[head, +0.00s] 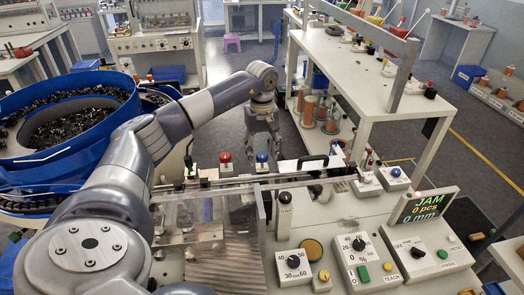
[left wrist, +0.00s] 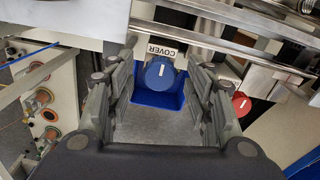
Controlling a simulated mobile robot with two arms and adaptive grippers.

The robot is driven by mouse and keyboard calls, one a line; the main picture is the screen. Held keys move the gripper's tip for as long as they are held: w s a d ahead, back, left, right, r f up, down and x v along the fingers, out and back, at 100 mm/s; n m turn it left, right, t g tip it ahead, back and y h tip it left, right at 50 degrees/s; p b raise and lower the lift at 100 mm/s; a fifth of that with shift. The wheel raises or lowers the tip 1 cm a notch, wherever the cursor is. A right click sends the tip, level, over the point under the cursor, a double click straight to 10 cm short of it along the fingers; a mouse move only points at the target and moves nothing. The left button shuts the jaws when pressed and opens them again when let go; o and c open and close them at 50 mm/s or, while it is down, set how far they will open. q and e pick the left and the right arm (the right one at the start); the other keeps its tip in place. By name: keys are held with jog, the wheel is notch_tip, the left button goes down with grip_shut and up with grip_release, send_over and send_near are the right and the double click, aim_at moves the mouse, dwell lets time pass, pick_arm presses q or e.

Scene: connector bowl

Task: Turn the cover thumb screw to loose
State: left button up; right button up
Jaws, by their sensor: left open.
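The cover thumb screw is a round blue knob (left wrist: 159,75) with a white line mark, next to a white label reading COVER (left wrist: 162,50). The line looks close to upright in the left wrist view. The blue knob (head: 262,157) also shows in the head view on the back rail of the machine. My left gripper (head: 263,143) is open and empty above and behind it. In the left wrist view its two fingers stand apart, one on each side of the knob, with no contact visible. My right gripper is not in view.
A red knob (head: 225,157) sits left of the blue one; it shows at right in the left wrist view (left wrist: 241,104). A clear cover (head: 190,214) lies in front. A blue bowl feeder (head: 75,145) stands left. The display (head: 427,205) reads JAM.

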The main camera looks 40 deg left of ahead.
pick_arm(q)
jog(key=c, duration=1.1)
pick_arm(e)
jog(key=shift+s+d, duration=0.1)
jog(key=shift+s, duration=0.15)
